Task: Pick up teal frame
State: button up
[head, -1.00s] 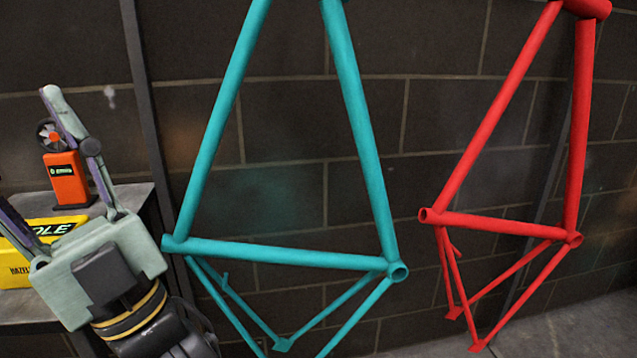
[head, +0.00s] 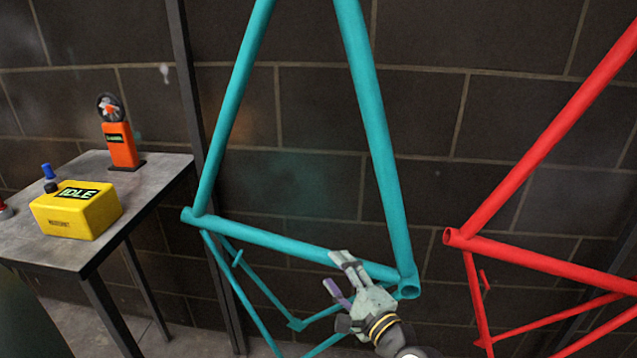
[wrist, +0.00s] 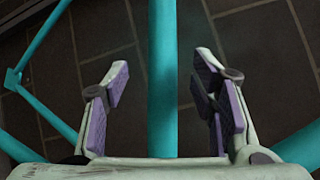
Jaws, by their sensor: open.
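The teal frame (head: 300,248) hangs upright in front of the dark block wall in the head view, its top cut off by the picture edge. My gripper (head: 338,276) is at its lower right, close to the low slanting tube and the open tube end at the right corner. In the wrist view my gripper (wrist: 162,88) is open. A teal tube of the frame (wrist: 162,60) runs between the two purple-padded fingers, with a gap on each side. Contact with the tube is not visible.
A red frame (head: 535,255) hangs to the right. A grey table (head: 140,205) at left holds a yellow box (head: 76,212) reading IDLE and an orange device with a small fan (head: 120,145). A dark post (head: 190,90) stands left of the teal frame.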

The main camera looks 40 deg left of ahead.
aim_at(327, 260)
jog(key=x, duration=0.2)
jog(key=p+x, duration=0.1)
jog(key=x, duration=0.3)
jog(key=shift+s+a+r+p, duration=0.15)
jog(key=shift+r+p, duration=0.1)
jog(key=shift+p, duration=0.05)
jog(key=shift+a, duration=0.25)
jog(key=shift+f, duration=0.1)
grip_shut()
dwell(0.4)
jog(key=shift+r, duration=0.25)
